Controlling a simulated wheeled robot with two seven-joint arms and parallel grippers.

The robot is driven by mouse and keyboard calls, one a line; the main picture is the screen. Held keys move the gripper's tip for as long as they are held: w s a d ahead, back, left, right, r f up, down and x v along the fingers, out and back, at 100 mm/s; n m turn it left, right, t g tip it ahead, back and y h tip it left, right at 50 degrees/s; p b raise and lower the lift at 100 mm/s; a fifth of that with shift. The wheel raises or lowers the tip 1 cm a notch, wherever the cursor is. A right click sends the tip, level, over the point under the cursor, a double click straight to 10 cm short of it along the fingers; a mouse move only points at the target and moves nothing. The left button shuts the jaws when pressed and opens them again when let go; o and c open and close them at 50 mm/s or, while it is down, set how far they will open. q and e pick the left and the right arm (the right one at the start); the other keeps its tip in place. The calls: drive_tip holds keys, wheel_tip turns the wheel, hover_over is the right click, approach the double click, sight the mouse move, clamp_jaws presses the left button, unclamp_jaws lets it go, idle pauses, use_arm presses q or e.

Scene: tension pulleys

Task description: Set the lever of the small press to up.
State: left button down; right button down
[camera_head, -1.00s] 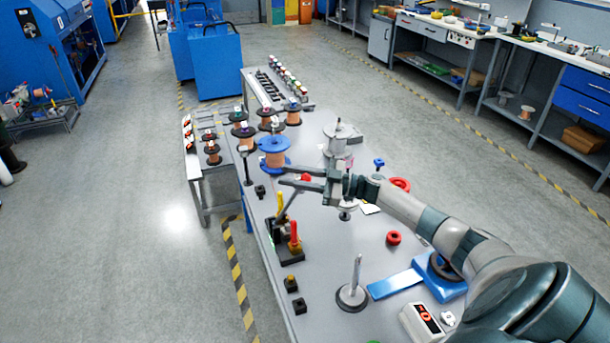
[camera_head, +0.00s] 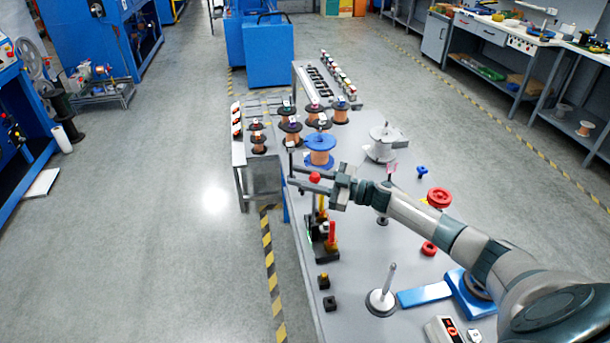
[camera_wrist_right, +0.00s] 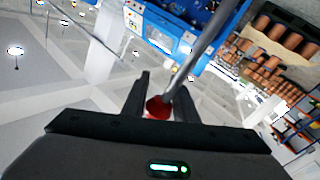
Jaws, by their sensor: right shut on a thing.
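The small press (camera_head: 325,248) stands near the left edge of the table, with a black base and a red upright part. Its lever ends in a red ball knob (camera_head: 315,178) above the base. The lever looks close to upright, but its shaft is partly hidden by my gripper. My right gripper (camera_head: 295,176) is shut on the knob, with a finger on each side. In the right wrist view the red knob (camera_wrist_right: 157,107) sits between the dark fingers, and a metal rod (camera_wrist_right: 205,50) runs up from it. My left gripper is not in view.
A blue-flanged copper spool (camera_head: 319,150) stands just behind the gripper. A grey motor-like unit (camera_head: 383,145) is to the right. The floor left of the table is free.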

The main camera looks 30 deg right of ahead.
drive_tip(key=shift+s+a+f+g, duration=0.15)
drive_tip(key=shift+s+a+f, duration=0.05)
drive_tip(key=shift+f, duration=0.3)
drive_tip(key=shift+s+a+f+g, duration=0.15)
drive_tip(key=shift+s+f, duration=0.05)
drive_tip(key=shift+f, duration=0.3)
drive_tip(key=c, duration=1.4)
unclamp_jaws()
drive_tip(key=shift+d, duration=0.1)
drive_tip(key=shift+c, duration=0.2)
drive_tip(key=shift+d+r, duration=0.15)
drive_tip(key=shift+r, duration=0.15)
drive_tip(key=b+v, duration=0.5)
drive_tip(key=v, duration=1.2)
drive_tip(key=shift+s+f+b, duration=0.2)
drive_tip(key=shift+f+b, duration=0.05)
drive_tip(key=shift+b, duration=0.15)
